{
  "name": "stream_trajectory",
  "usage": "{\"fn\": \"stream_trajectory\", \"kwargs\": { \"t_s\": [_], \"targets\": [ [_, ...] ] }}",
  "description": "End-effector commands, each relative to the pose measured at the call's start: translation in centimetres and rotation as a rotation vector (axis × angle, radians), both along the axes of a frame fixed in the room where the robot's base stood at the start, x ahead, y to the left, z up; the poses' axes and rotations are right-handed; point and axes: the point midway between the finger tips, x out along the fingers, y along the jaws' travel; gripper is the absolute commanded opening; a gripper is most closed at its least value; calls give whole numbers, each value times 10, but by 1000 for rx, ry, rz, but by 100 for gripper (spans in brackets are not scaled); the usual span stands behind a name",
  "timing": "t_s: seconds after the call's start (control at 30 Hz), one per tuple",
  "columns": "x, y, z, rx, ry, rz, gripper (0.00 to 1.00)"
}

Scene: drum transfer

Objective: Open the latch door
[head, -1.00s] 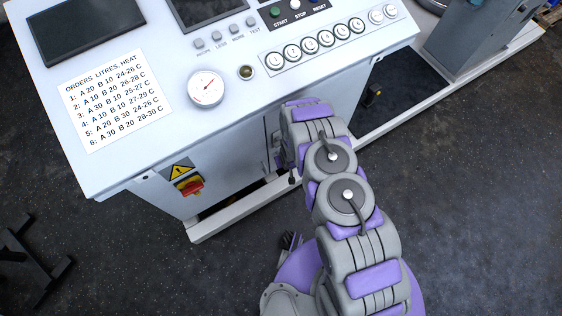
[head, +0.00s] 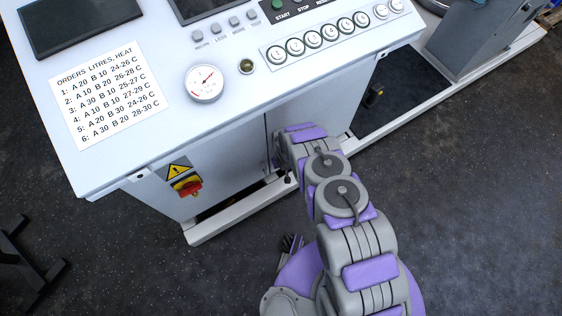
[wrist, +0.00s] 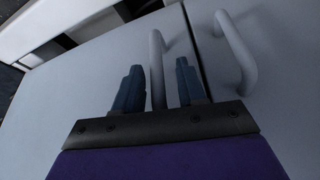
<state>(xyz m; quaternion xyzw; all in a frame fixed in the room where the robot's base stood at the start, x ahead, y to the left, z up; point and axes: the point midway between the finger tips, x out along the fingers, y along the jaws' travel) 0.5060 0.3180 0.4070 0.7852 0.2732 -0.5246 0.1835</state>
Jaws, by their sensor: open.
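The wrist view shows two grey door panels, a left door (wrist: 75,95) and a right door (wrist: 288,75), meeting at a dark seam. Each has a grey bar handle: a left handle (wrist: 157,50) and a right handle (wrist: 240,55). My gripper (wrist: 157,75) is open, with one dark finger on each side of the left handle. Contact between fingers and handle cannot be told. Both doors look closed. In the head view my arm hides the gripper and handles, reaching to the cabinet front (head: 235,160) below the console.
The console top (head: 130,150) overhangs the cabinet, with a gauge (head: 204,84) and several buttons. A red and yellow switch (head: 187,186) is on the cabinet front, left of my arm. A pale base rail (head: 215,227) runs along the floor. The dark floor in front is mostly clear.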

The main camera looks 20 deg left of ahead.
Motion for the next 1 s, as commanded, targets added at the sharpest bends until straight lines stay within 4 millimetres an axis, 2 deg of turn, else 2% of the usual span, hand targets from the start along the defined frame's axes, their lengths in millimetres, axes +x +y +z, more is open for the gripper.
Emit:
{"fn": "stream_trajectory", "kwargs": {
  "t_s": [0.2,0.63,1.0],
  "targets": [
    [0,-1,0,0,1,-1,40],
    [0,-1,-1,-3,2,0,0],
    [-1,-1,-1,-2,3,-1,0]
  ]
}}
